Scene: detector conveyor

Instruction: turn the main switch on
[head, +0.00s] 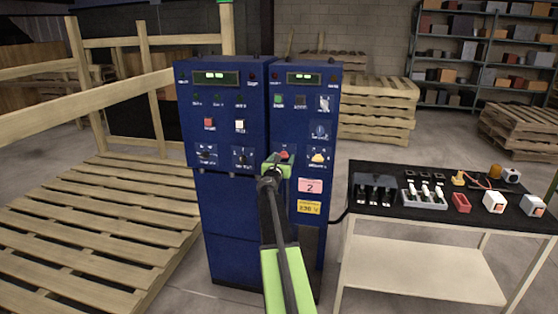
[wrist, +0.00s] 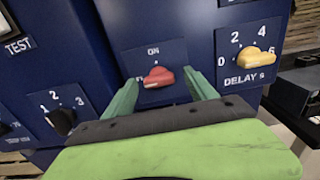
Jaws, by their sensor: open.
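The main switch is a red knob (wrist: 158,77) on a dark plate marked ON at its top, on the blue cabinet's front. In the head view the red knob (head: 284,155) shows just above my gripper. In the wrist view the knob lies turned sideways, roughly level, with its left end by the lower-left mark, which is partly hidden. My gripper (wrist: 162,92) is open, with one green finger on each side of the red knob. It also shows in the head view (head: 277,165). Whether the fingers touch the knob I cannot tell.
A yellow delay knob (wrist: 254,57) sits right of the switch, and a black knob (wrist: 62,120) marked 1, 2, 3 sits lower left. A table (head: 400,220) with several small parts stands right of the cabinet. Wooden pallets (head: 90,220) lie on the left.

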